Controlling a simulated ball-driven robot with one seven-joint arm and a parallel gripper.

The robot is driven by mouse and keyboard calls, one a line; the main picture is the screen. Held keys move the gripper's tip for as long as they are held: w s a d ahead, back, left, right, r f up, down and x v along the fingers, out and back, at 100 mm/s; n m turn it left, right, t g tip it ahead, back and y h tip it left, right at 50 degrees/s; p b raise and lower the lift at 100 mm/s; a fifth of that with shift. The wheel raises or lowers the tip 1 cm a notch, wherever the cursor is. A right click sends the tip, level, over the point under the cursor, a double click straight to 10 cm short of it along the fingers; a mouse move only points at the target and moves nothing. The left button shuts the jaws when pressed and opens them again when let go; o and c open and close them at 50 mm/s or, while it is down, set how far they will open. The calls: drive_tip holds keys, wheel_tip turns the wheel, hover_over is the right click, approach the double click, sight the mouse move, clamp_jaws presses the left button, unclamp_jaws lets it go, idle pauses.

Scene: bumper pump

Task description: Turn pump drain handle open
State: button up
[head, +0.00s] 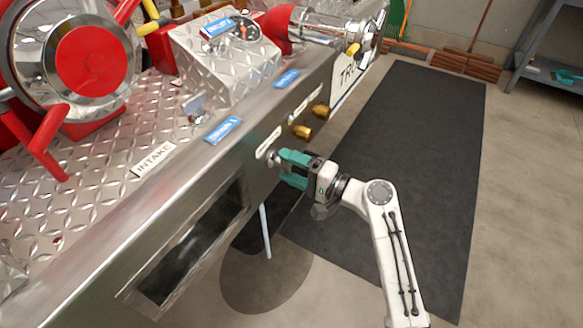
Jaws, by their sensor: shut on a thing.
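My gripper (285,166), with teal fingers, is in the head view at the side panel (255,185) of the metal bumper. It is shut on a small silver handle (271,158) that sticks out from the panel below a white label. I take this to be the pump drain handle; the label's lettering is too small to read. The fingers hide much of the handle, so its turn angle cannot be told.
Two brass knobs (302,132) (320,111) stick out just beyond my gripper. A pale rod (265,232) hangs below it. A red-and-chrome intake (87,62) stands on the diamond-plate deck. A dark mat (425,140) lies on open floor at the right.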

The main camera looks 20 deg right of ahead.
drive_tip(key=shift+f, duration=0.1)
drive_tip(key=o, duration=1)
drive_tip(key=shift+o, duration=0.2)
drive_tip(key=p+v, duration=0.2)
drive_tip(key=v, duration=0.9)
drive_tip(key=shift+a, duration=0.15)
